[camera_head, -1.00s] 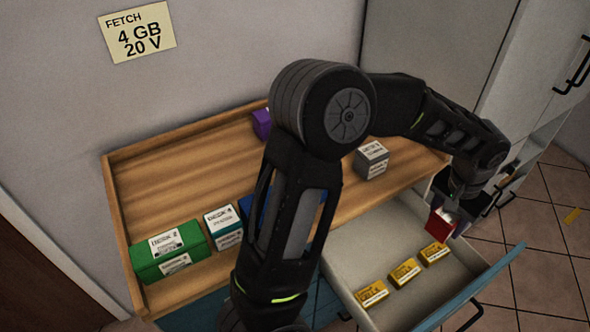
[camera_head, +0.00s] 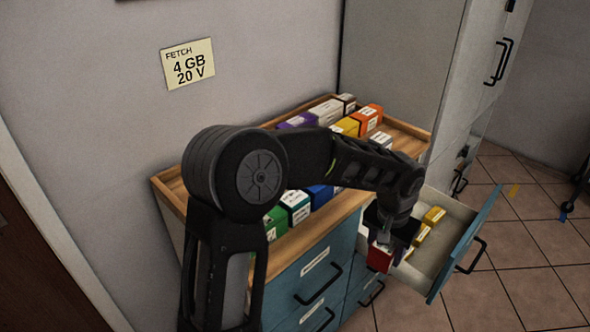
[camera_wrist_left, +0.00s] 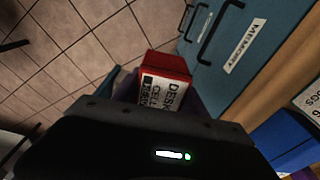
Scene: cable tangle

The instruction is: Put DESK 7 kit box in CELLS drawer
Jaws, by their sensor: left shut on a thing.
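My left gripper (camera_head: 386,238) is shut on a small red box (camera_head: 379,258) with a white label. In the left wrist view the red box (camera_wrist_left: 168,68) shows "DESK" and "CELL" lettering; its number is not readable. An open drawer (camera_head: 426,262) with a blue front (camera_head: 466,244) stands out from the cabinet and holds several yellow boxes (camera_head: 433,215). The red box appears at the drawer's near left side, beside the cabinet fronts; whether it is above the drawer's wall or outside it, I cannot tell. My right gripper is not in view.
The wooden cabinet top (camera_head: 330,228) carries several coloured boxes, including a green one (camera_head: 276,222) and an orange one (camera_head: 368,117). Closed blue drawers (camera_head: 305,285) face the tiled floor (camera_head: 530,270). A tall grey cabinet (camera_head: 400,70) stands behind. A note (camera_head: 188,64) reads "FETCH 4 GB 20 V".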

